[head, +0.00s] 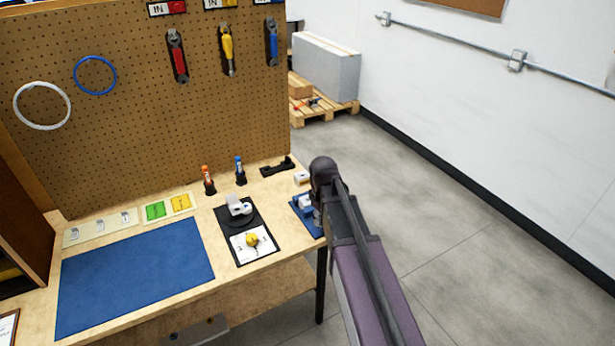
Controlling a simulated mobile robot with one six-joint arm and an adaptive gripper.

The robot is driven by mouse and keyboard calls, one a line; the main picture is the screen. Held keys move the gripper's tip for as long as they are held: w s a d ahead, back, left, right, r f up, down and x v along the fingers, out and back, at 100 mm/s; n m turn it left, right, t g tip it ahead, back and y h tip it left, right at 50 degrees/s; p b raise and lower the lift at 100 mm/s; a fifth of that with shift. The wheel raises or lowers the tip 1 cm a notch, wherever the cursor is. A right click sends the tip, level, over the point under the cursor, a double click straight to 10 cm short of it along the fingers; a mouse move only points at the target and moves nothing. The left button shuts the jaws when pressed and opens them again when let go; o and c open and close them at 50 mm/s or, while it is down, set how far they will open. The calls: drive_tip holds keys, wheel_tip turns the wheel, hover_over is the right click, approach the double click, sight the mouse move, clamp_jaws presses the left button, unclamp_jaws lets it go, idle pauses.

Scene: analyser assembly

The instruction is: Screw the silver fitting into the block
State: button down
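A small pale block-like part (240,207) sits on a round dark base on the black mat (227,222); I cannot tell for sure that it is the block. Several small greyish pieces, too small to make out, sit on a pale strip (75,236) at the back left of the bench. I cannot pick out the silver fitting with certainty. My arm reaches in from the lower right to the bench's right end. Its links hide most of my gripper, and its fingers cannot be made out. A whitish part (304,201) shows beside the arm on a small blue mat (298,216).
A yellow part (252,239) lies on a white card on the black mat. Orange (208,180) and blue (239,170) bottles and a black holder (277,167) stand at the back. The large blue mat (135,275) is bare. A pegboard (130,110) rises behind.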

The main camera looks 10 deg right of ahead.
drive_tip(key=shift+a, duration=0.15)
drive_tip(key=shift+w+r, duration=0.1)
drive_tip(key=shift+w, duration=0.35)
drive_tip(key=w+r+p, duration=0.3)
drive_tip(key=w, duration=1.2)
drive_tip(key=shift+a+r+p, duration=0.25)
drive_tip(key=shift+a+p, duration=0.05)
drive_tip(key=shift+p, duration=0.05)
drive_tip(key=shift+f, duration=0.25)
drive_tip(key=shift+f+b, duration=1.75)
drive_tip(key=shift+b, duration=0.25)
drive_tip(key=shift+s+f+b, duration=0.1)
drive_tip(key=shift+f+b, duration=1.45)
idle(1.8)
